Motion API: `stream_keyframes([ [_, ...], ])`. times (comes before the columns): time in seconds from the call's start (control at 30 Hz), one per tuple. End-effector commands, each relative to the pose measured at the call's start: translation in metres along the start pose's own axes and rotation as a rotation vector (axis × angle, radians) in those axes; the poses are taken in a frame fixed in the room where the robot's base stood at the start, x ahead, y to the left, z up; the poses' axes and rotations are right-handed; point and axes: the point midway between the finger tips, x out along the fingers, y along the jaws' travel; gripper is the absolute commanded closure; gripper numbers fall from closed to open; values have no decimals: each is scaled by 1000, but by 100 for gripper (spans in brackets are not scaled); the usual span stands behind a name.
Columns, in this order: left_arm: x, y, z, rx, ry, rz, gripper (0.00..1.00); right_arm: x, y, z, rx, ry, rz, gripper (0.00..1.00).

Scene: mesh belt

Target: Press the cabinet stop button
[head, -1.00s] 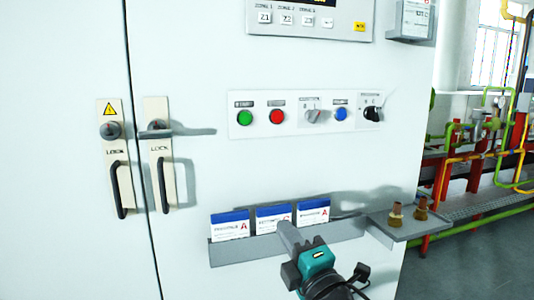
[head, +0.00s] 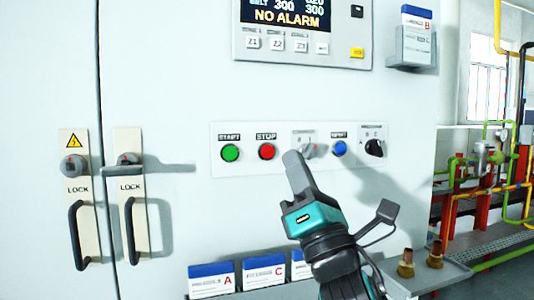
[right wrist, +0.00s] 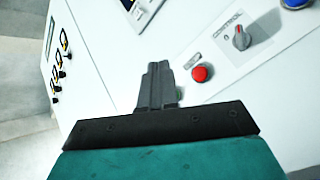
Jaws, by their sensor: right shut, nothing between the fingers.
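The red stop button (head: 267,151), labelled STOP, sits on a white control strip on the cabinet (head: 170,60). It also shows in the right wrist view (right wrist: 201,73), to the right of the fingertips. My right gripper (head: 293,158) is shut and empty. In the head view its fingertips are just right of and slightly below the red button, overlapping the lower edge of the strip near the grey selector knob (head: 308,149). Whether the tips touch the cabinet cannot be told. My left gripper is not in view.
The green start button (head: 230,152) is left of the red one. A blue button (head: 339,148) and black selector (head: 374,147) are to the right. A display panel (head: 300,45) is above. Card holders (head: 212,280) and a small shelf with brass fittings (head: 406,262) are below.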

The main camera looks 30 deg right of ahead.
Motion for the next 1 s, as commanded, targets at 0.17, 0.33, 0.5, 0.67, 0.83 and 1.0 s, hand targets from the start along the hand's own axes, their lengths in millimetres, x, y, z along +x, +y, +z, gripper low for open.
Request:
stream_keyframes([
  [0.17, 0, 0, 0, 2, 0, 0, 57, 2, -2, -2, 2, 1, -1, 100],
  [0.33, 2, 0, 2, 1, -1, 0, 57, 12, -10, -10, 2, 1, -1, 100],
  [0.5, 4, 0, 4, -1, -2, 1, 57, 29, -22, -23, 3, 0, -1, 100],
  [0.67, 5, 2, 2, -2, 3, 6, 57, 44, -33, -34, 3, 0, 0, 100],
  [0.83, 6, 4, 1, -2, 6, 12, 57, 56, -41, -42, 2, 1, -1, 100],
  [1.0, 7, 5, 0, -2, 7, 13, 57, 61, -44, -45, 3, 2, -1, 100],
])
